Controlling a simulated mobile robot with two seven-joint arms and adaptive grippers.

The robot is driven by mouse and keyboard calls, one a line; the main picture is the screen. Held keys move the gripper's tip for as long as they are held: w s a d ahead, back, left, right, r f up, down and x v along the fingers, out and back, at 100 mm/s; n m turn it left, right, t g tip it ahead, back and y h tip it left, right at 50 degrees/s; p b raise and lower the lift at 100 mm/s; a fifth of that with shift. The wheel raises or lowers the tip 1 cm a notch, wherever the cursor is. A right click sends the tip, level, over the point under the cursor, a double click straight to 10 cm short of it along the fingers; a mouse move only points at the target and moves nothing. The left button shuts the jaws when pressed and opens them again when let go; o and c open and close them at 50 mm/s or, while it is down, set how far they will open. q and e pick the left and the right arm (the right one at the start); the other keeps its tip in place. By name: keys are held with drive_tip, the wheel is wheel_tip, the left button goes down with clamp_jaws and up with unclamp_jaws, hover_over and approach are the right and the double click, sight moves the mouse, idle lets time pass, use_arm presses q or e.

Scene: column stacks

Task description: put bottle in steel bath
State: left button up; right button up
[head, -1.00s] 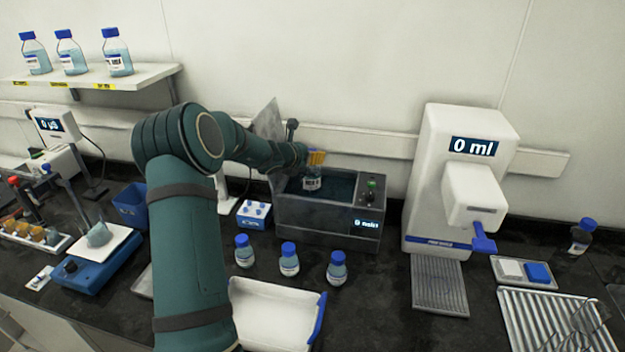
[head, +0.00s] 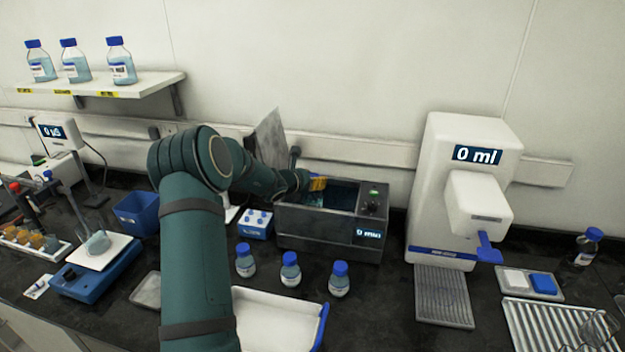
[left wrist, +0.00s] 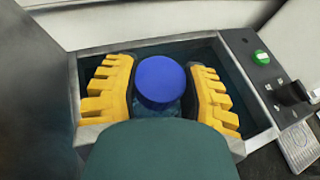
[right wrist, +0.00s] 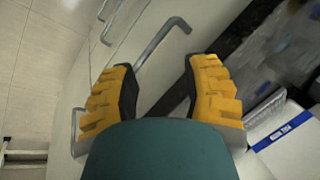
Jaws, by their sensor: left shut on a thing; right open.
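The steel bath (head: 318,231) stands at the back of the bench, open at the top, with dark water inside. My left gripper (head: 317,186) reaches down into its opening from the left. In the left wrist view the gripper (left wrist: 160,85) is shut on a bottle (left wrist: 161,80) with a blue cap, inside the bath walls. The bottle looks upright; its lower part is hidden, and the bath wall and gripper hide it in the head view. My right gripper (right wrist: 162,80) is open and empty, facing cabinet fronts with handles below the bench.
Several blue-capped bottles (head: 290,269) stand in front of the bath. A white tray (head: 275,312) lies nearer. A white dispenser (head: 455,190) stands to the right. More bottles sit on the wall shelf (head: 130,88).

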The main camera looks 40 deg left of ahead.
use_arm(q)
drive_tip(key=shift+f+b, duration=0.4)
drive_tip(key=shift+b, duration=0.1)
drive_tip(key=o, duration=1.3)
drive_tip(key=shift+c, duration=0.2)
drive_tip(key=shift+r+p, duration=0.5)
drive_tip(key=shift+p, duration=0.15)
drive_tip(key=shift+s+r+p, duration=0.1)
drive_tip(key=shift+r+p, duration=0.3)
drive_tip(key=b+v, duration=0.1)
drive_tip(key=v, duration=1)
drive_tip(key=shift+s, duration=0.4)
drive_tip(key=shift+d+f, duration=0.15)
drive_tip(key=shift+f, duration=0.05)
